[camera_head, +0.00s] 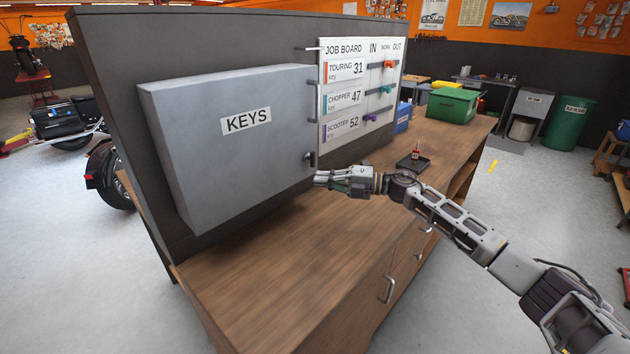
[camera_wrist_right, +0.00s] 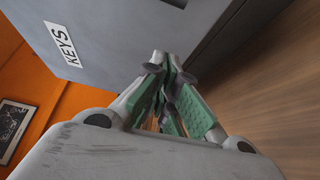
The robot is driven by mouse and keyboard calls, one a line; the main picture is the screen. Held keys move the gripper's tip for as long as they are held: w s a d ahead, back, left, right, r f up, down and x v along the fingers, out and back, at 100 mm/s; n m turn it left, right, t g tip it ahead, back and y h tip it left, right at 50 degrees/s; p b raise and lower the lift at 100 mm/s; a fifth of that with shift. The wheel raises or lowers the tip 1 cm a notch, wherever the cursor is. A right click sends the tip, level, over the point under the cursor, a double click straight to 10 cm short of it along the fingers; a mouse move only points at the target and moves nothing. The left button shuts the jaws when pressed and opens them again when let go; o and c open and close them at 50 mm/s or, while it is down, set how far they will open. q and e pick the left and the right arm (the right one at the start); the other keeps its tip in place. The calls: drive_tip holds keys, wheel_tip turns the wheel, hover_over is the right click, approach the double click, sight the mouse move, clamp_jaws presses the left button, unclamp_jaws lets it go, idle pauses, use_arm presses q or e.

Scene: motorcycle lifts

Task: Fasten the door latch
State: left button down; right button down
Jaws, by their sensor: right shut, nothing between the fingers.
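A grey key cabinet (camera_head: 200,145) labelled KEYS hangs on the dark back panel at the left, and its door looks closed against the body. The dark door latch (camera_head: 310,160) sits at the lower right edge of the door; its exact position is too small to tell. My right gripper (camera_head: 318,180) is shut and empty just below and to the right of the latch. In the right wrist view the green-padded fingers (camera_wrist_right: 167,75) are together near the cabinet door (camera_wrist_right: 130,40). Whether they touch the latch cannot be told. My left gripper is not in view.
A wooden workbench (camera_head: 270,270) runs below the cabinet, mostly clear. A job board (camera_head: 345,85) with coloured sliders hangs right of the cabinet. A black tray (camera_head: 425,163) with a small red item, a blue bin (camera_head: 403,117) and a green bin (camera_head: 452,106) stand farther back.

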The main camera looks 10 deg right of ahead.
drive_tip(key=shift+b+v, duration=0.5)
drive_tip(key=shift+v, duration=2.2)
drive_tip(key=shift+d+f, duration=0.1)
drive_tip(key=shift+f, duration=0.05)
